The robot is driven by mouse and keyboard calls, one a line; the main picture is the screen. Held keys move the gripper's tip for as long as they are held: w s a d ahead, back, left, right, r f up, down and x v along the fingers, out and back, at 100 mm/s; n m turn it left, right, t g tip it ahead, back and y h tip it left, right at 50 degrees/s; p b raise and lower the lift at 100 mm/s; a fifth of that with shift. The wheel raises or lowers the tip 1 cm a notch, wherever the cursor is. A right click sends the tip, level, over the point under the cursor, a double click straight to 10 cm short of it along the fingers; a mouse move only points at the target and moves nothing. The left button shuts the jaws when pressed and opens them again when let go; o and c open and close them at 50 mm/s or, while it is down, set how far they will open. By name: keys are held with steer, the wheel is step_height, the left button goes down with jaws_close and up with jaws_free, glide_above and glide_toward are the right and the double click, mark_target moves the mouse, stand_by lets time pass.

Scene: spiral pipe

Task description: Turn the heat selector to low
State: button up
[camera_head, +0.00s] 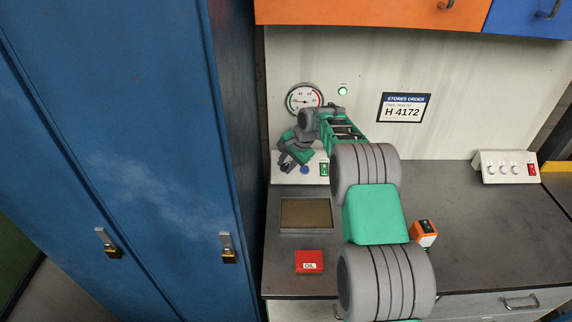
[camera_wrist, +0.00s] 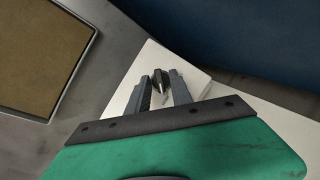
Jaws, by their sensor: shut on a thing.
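A dark knob (camera_wrist: 160,80) with a pale pointer line, which looks like the heat selector, sits on a white sloped panel (camera_wrist: 188,68) in the wrist view. My gripper (camera_wrist: 161,92) has its two grey fingers on either side of the knob and is shut on it. In the head view my gripper (camera_head: 285,164) is at the left end of the panel at the back of the bench and hides the knob. The setting labels cannot be read.
A blue button (camera_head: 304,169) and green switch (camera_head: 324,169) are close right of my gripper. A gauge (camera_head: 304,98) is above. A framed brown plate (camera_head: 306,213), red OIL box (camera_head: 309,261) and orange device (camera_head: 424,233) are on the bench. A blue locker (camera_head: 130,150) stands close left.

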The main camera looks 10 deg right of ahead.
jaws_close()
steer(key=shift+n, duration=0.3)
steer(key=n+b, duration=0.1)
steer(key=n, duration=0.1)
steer(key=n+g+h+b, duration=0.1)
steer(key=shift+w+a+n+h, duration=0.2)
steer(key=shift+n+h, duration=0.1)
steer(key=shift+n, duration=0.1)
steer(key=shift+a+n+g+h+b, duration=0.1)
steer(key=shift+n+g+h+b, duration=0.35)
steer(key=shift+n, duration=0.65)
steer(key=n+p, duration=0.1)
steer(key=n+h+p, duration=0.1)
steer(key=shift+a+r+n+h, duration=0.1)
steer(key=shift+r+n+h, duration=0.15)
steer(key=shift+r+n, duration=0.1)
steer(key=n+p, duration=0.1)
steer(key=p, duration=0.1)
steer(key=shift+f+h+p, duration=0.1)
steer(key=shift+h+p, duration=0.2)
steer(key=shift+f, duration=0.1)
steer(key=o, duration=0.6)
jaws_free()
